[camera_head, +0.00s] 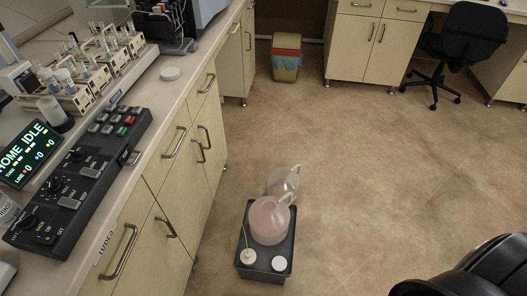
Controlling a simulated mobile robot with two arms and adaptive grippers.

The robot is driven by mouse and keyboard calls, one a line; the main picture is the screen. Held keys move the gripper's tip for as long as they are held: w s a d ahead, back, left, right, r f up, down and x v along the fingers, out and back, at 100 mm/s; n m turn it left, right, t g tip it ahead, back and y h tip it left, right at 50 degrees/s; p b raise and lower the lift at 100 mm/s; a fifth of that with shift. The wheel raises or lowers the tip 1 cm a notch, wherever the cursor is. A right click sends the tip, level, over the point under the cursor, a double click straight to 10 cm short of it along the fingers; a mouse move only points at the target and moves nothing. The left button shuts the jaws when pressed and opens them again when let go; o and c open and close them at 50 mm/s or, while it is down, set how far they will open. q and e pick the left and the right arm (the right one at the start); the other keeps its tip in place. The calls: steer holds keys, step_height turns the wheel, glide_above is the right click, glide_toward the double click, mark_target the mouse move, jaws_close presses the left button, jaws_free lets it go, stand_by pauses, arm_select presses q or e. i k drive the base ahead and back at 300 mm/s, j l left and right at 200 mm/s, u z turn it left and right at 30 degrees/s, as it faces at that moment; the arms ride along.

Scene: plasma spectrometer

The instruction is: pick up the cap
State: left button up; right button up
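A plain round white cap (279,263) lies at the front right of a dark grey tray (262,240) on the floor. Beside it on the left is a second round white cap (248,257) with a thin tube rising from it. A pinkish jug (269,221) stands in the tray behind them. A flat white disc (170,73) lies on the counter at the left; I cannot tell whether it is a cap too. Neither of my grippers shows in the head view.
A clear jug (284,183) stands behind the tray. The counter (165,100) holds a control panel (85,180), a lit display (28,152) and racks of vials (80,72). A dark curved object (470,272) fills the bottom right corner. The middle floor is clear.

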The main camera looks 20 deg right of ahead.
mark_target(279, 264)
steer(key=z, duration=0.75)
steer(key=k+j+z, duration=0.25)
steer(key=k+l, duration=0.1)
